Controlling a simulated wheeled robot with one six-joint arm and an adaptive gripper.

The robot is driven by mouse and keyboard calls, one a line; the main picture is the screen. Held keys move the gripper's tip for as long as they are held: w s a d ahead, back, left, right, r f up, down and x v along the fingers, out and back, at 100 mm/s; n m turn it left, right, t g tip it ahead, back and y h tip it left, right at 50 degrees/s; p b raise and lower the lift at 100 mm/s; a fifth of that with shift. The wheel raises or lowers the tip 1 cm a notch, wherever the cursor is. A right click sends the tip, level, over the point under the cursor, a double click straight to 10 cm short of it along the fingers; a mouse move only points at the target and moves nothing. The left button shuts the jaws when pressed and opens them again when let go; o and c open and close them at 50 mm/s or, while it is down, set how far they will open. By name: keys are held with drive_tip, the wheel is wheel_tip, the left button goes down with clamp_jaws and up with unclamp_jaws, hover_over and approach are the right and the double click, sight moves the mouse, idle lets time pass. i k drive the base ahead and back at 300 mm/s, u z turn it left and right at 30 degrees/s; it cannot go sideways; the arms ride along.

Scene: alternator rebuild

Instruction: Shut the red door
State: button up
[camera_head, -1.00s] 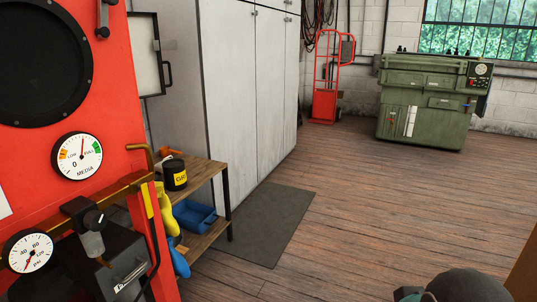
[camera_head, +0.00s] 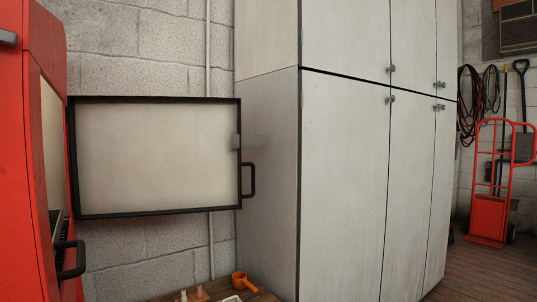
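The door (camera_head: 160,155) stands wide open in the head view. Its side facing me is a pale panel in a black frame, with a black handle (camera_head: 249,180) and a small grey latch plate (camera_head: 250,141) at its right edge. No red shows on this side. Its left edge meets the red cabinet (camera_head: 35,150) at the far left. The cabinet's opening (camera_head: 52,150) shows as a narrow strip, and a black handle (camera_head: 72,260) sticks out low on it. My gripper is not in view.
Tall pale lockers (camera_head: 345,180) stand right of the door, shut.

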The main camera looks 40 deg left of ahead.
sight(130, 156)
drive_tip(key=z, duration=0.85)
drive_tip(key=i, duration=1.35)
drive_tip(key=u, duration=3.55)
drive_tip(key=k, duration=0.45)
drive_tip(key=u, duration=1)
drive_tip(key=i, duration=0.5)
drive_tip(key=z, duration=0.65)
drive_tip(key=i, duration=1.15)
drive_tip(key=z, duration=0.7)
